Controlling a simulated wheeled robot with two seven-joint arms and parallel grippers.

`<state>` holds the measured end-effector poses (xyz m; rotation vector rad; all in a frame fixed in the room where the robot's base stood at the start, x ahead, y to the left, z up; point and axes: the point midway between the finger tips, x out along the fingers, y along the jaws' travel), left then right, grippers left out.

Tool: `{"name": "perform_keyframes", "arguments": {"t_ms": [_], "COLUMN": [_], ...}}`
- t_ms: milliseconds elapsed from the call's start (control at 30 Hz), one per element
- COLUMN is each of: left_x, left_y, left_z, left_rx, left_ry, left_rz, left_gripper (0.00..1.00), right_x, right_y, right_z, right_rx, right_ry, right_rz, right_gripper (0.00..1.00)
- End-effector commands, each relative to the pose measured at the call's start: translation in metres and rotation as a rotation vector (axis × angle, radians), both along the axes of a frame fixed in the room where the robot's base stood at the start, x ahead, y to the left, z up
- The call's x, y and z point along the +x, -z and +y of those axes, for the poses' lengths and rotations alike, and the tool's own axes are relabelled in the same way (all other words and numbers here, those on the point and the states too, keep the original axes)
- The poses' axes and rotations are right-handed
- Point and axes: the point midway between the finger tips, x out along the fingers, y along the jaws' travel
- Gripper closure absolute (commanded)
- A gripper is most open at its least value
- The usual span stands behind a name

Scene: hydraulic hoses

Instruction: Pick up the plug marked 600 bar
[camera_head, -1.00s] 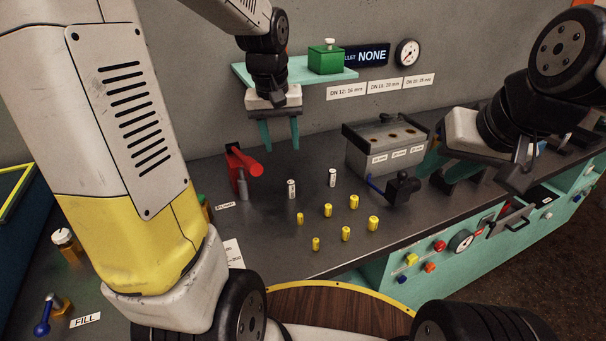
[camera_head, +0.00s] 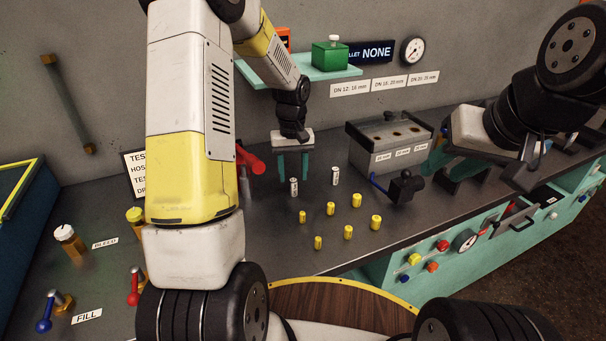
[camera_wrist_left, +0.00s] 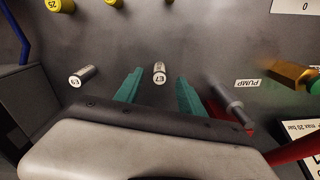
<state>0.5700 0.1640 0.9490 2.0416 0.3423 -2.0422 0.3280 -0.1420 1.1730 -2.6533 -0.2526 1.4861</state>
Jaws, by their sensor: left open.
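Two silver plugs stand on the dark bench in the head view, a left one (camera_head: 294,187) and a right one (camera_head: 335,176). No marking of 600 bar is readable on any plug. My left gripper (camera_head: 293,172) is open, pointing down just above and behind the left silver plug. In the left wrist view that plug (camera_wrist_left: 159,73), its end marked E7, shows between the open fingers (camera_wrist_left: 158,92), untouched. The other silver plug (camera_wrist_left: 82,76), marked E9, is outside them to the left. My right gripper (camera_head: 452,172) hangs at the right with its fingers apart and empty.
Several yellow plugs (camera_head: 356,200) stand nearer the bench front. A grey block with holes (camera_head: 390,145) is at the back right, with a black-and-blue handle (camera_head: 405,187) before it. A red pump lever (camera_head: 252,162) is close left of my left gripper. A shelf (camera_head: 300,76) is above.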

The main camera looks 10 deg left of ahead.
Motion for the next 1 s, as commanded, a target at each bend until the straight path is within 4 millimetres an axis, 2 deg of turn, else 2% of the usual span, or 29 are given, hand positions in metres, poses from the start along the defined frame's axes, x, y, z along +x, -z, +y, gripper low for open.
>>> {"name": "perform_keyframes", "arguments": {"t_ms": [100, 200, 467, 700, 1000], "left_x": [0.0, 0.001, 0.001, 0.001, 0.001], "left_y": [0.019, 0.027, 0.029, 0.029, 0.029], "left_z": [0.0, 0.0, 0.0, 0.0, 0.0], "left_rx": [0.0, 0.0, -0.001, -0.001, -0.001], "left_ry": [-0.001, -0.001, 0.0, 0.0, 0.0], "left_rz": [0.003, 0.001, -0.001, -0.001, -0.001], "left_gripper": [0.53, 0.53, 0.53, 1.0, 1.0], "right_x": [0.0, 0.0, 0.0, 0.0, 0.0], "right_y": [0.0, 0.0, 0.0, 0.0, 0.0], "right_z": [0.0, 0.0, 0.0, 0.0, 0.0], "right_rx": [0.0, 0.0, 0.0, 0.0, 0.0], "right_ry": [0.0, 0.0, 0.0, 0.0, 0.0], "right_rz": [0.0, 0.0, 0.0, 0.0, 0.0], "right_gripper": [0.64, 0.64, 0.64, 0.64, 0.64]}}
